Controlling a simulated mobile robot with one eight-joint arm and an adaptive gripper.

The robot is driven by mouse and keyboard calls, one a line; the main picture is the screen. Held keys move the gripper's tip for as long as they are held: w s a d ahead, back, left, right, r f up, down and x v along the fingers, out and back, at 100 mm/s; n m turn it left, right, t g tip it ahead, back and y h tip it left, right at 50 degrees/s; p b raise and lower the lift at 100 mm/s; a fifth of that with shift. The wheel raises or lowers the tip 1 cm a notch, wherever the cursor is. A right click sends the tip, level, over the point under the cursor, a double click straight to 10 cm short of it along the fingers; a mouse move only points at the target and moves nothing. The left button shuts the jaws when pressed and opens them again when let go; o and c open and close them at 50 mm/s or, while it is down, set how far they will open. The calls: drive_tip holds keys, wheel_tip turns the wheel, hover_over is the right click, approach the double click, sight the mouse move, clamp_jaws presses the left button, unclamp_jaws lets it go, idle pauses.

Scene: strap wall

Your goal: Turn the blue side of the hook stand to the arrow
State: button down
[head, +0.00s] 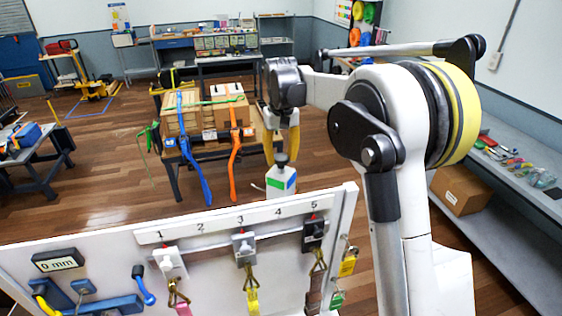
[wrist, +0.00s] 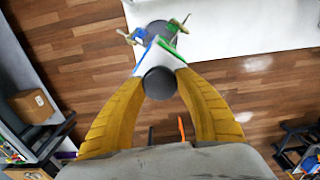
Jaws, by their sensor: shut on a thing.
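The hook stand (head: 278,184) shows in the head view behind the numbered board, as a small white block with a blue face and a green face side by side. My gripper (head: 281,157) is above it, its yellow fingers shut on the stand's dark round knob. In the wrist view the knob (wrist: 160,84) sits between the fingertips (wrist: 161,76). Beyond it are the stand's white body, a blue edge at left, a green edge at right, small hooks and a dark round base. The stand's foot is hidden in the head view. I cannot make out the arrow.
The white board (head: 100,252) with numbered pegs, straps and coloured tags stands in front of the stand. A table with cardboard boxes (head: 228,112) and blue and orange straps stands behind. A grey shelf (head: 520,235) with a carton is at right.

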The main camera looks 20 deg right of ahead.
drive_tip(key=n+b, duration=0.1)
drive_tip(key=n, duration=0.3)
drive_tip(key=shift+f+n, duration=0.1)
drive_tip(key=shift+n, duration=0.2)
drive_tip(key=shift+n+b, duration=0.5)
drive_tip(key=shift+n, duration=1.4)
drive_tip(key=c, duration=0.8)
unclamp_jaws()
wheel_tip(320, 180, up, 12)
